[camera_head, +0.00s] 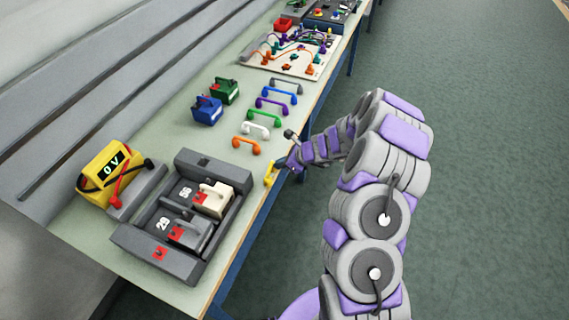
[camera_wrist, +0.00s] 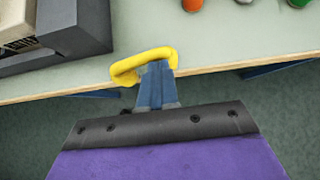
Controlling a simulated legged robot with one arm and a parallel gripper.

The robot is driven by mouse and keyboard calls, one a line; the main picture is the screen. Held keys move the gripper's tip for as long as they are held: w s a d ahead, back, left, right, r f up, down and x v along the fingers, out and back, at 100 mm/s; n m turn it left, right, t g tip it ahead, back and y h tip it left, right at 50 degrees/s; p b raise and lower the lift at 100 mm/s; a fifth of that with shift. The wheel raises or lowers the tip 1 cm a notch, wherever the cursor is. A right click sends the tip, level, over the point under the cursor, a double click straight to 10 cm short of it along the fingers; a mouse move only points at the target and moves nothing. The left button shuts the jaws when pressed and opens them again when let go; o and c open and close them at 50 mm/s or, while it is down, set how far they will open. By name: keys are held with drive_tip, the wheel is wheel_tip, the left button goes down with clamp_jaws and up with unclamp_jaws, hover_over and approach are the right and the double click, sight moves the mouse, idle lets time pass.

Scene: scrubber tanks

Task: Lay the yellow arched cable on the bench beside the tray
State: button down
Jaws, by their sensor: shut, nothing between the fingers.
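The yellow arched cable (camera_head: 271,173) is at the bench's front edge, right of the dark grey tray (camera_head: 215,167). In the wrist view the yellow cable (camera_wrist: 146,62) shows right at my fingertips and overlaps the bench edge. My gripper (camera_head: 281,164) is shut, its blue-grey fingers (camera_wrist: 155,84) against or just by the cable, with nothing clamped between them. Whether the cable rests on the bench or sticks out past its edge is hard to tell. The tray also shows at the upper left of the wrist view (camera_wrist: 84,26).
The tray holds a beige block (camera_head: 213,199) and a grey block (camera_head: 190,234). A yellow meter (camera_head: 105,172) stands left of it. Orange (camera_head: 246,145), white (camera_head: 256,131) and other arched cables run up the bench. Blue (camera_head: 207,110) and green (camera_head: 224,91) padlock-like blocks stand behind them.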

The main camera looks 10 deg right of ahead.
drive_tip(key=w+a+p, duration=0.1)
drive_tip(key=w+a, duration=0.2)
drive_tip(key=a, duration=0.1)
drive_tip(key=w+a+p, duration=0.1)
drive_tip(key=w+a, duration=0.2)
drive_tip(key=a, duration=0.1)
drive_tip(key=w+a+p, duration=0.1)
drive_tip(key=w+a, duration=0.2)
drive_tip(key=a, duration=0.1)
drive_tip(key=shift+a+p, duration=0.25)
drive_tip(key=shift+p, duration=0.05)
drive_tip(key=shift+d, duration=0.2)
drive_tip(key=shift+d, duration=0.15)
drive_tip(key=shift+s+d, duration=0.1)
drive_tip(key=shift+s+d+f, duration=0.1)
drive_tip(key=shift+s+d, duration=0.05)
drive_tip(key=shift+d, duration=0.1)
drive_tip(key=shift+s+d, duration=0.7)
drive_tip(key=shift+d, duration=0.3)
drive_tip(key=v, duration=0.5)
drive_tip(key=p+v, duration=0.1)
drive_tip(key=v, duration=0.4)
drive_tip(key=shift+s+d, duration=0.2)
drive_tip(key=shift+d, duration=0.15)
